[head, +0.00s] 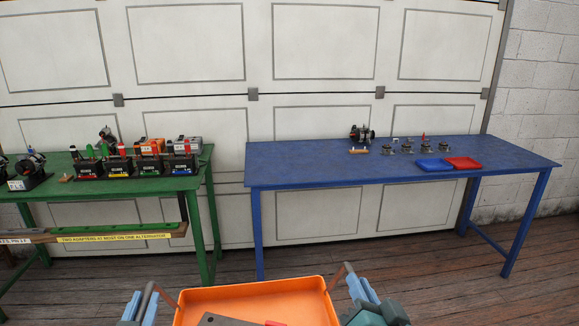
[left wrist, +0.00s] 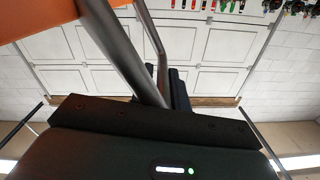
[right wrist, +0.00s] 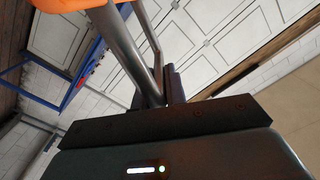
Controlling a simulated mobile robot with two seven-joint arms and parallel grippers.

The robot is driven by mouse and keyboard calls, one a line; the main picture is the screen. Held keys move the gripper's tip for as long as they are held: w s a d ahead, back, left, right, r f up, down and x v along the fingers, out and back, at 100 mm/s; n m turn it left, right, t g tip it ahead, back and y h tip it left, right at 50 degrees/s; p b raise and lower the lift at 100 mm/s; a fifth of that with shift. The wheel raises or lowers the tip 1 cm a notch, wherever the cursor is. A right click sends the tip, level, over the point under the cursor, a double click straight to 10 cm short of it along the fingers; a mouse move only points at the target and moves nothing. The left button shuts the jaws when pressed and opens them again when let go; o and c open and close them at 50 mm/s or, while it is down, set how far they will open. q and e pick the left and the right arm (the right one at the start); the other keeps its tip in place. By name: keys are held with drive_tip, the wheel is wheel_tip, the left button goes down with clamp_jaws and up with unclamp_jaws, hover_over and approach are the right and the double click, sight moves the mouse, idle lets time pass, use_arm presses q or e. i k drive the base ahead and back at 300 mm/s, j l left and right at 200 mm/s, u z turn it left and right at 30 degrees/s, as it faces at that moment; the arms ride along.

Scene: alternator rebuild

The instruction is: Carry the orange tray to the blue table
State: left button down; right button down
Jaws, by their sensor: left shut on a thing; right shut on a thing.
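The orange tray (head: 255,289) is at the bottom middle of the head view, in front of me and above the wooden floor. A dark grey flat part and a small red piece lie in it; its near side is cut off. My left gripper (head: 152,300) is shut on the tray's left handle, and my right gripper (head: 350,284) is shut on its right handle. The grey handle bars also show in the left wrist view (left wrist: 150,60) and the right wrist view (right wrist: 145,60). The blue table (head: 340,172) stands ahead, apart from the tray.
A green table (head: 192,182) with several bins stands at left. Wooden floor (head: 400,270) lies open ahead.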

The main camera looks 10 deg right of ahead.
sight(298, 166)
drive_tip(key=i+z, duration=0.1)
drive_tip(key=i, duration=0.65)
drive_tip(key=i+z, duration=0.25)
drive_tip(key=i, duration=0.5)
drive_tip(key=i+z, duration=0.3)
drive_tip(key=i, duration=1.15)
drive_tip(key=i+u, duration=0.4)
drive_tip(key=u, duration=0.2)
